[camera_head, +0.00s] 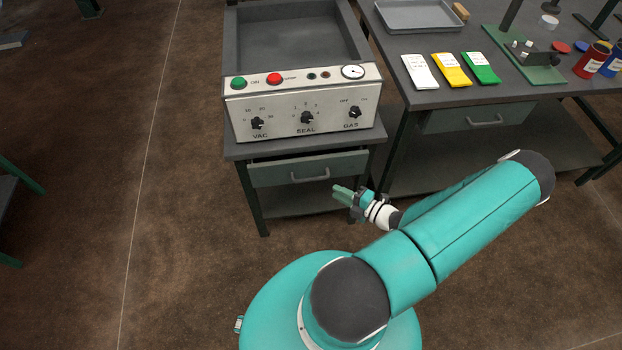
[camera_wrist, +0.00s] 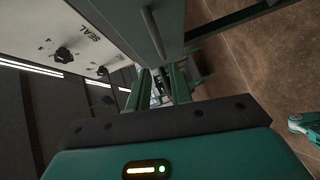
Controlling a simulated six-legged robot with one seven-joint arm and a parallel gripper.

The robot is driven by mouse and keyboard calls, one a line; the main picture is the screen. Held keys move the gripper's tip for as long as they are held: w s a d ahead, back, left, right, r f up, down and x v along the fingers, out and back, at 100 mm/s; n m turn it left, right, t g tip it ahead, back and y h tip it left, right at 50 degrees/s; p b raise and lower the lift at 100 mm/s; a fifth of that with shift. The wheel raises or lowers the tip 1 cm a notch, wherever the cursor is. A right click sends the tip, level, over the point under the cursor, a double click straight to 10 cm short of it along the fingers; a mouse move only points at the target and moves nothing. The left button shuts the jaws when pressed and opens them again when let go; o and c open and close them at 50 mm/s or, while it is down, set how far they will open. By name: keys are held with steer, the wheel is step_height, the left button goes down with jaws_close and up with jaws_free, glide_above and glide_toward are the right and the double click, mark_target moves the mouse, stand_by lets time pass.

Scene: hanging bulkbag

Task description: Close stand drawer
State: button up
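The stand drawer (camera_head: 270,175) is a grey-green front under the sealing machine, with a bar handle (camera_head: 310,177). It stands out a little from the stand, with a dark gap above its front. My gripper (camera_head: 340,191) is in front of the drawer, just below and right of the handle, and holds nothing that I can see. In the wrist view, the two green fingers (camera_wrist: 159,80) have a gap between them. The drawer front (camera_wrist: 178,20) and handle (camera_wrist: 152,32) show beyond the fingertips. Contact with the drawer cannot be told.
The machine (camera_head: 300,110) with knobs and buttons sits on the stand. To the right, a workbench (camera_head: 440,100) carries a metal tray (camera_head: 418,15), coloured packets and cans; its own drawer (camera_head: 470,118) looks shut. The floor left of the stand is clear.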

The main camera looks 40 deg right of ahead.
mark_target(311, 179)
steer(key=x, duration=1.1)
steer(key=shift+w+a, duration=0.1)
steer(key=shift+w, duration=0.25)
steer(key=shift+c, duration=0.2)
jaws_close()
